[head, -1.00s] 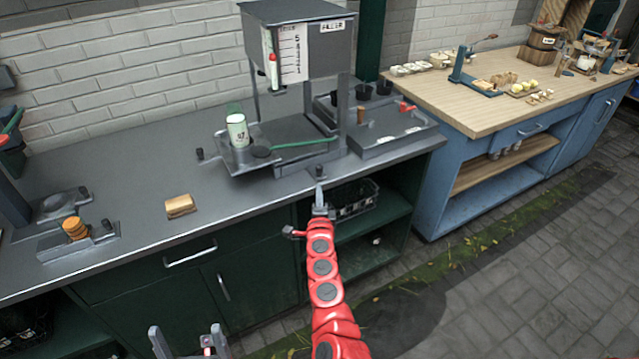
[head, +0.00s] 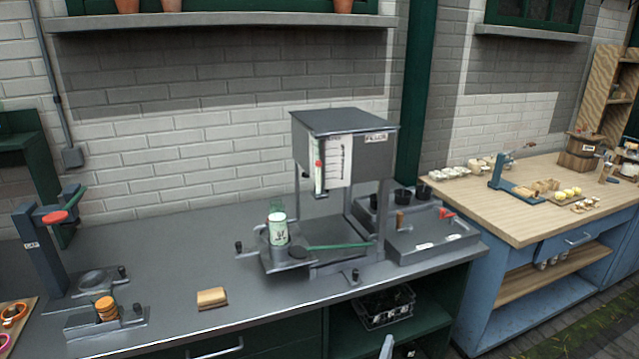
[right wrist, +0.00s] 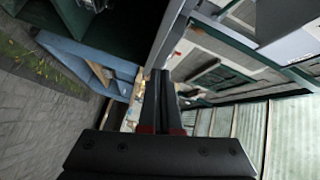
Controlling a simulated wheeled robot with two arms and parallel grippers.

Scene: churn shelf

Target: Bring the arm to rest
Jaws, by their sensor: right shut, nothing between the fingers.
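Only the tip of my right gripper (head: 387,347) shows at the bottom edge of the head view, in front of the dark green counter. In the right wrist view my right gripper (right wrist: 160,100) has its dark fingers together and nothing between them. The rest of my right arm is outside the head view. My left gripper is in neither current view.
A grey counter (head: 185,255) carries a filler machine (head: 345,150), a green-and-white can (head: 278,230) and a tan block (head: 212,298). A crate (head: 385,308) sits on the shelf below. A blue bench with a wooden top (head: 530,215) stands at right.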

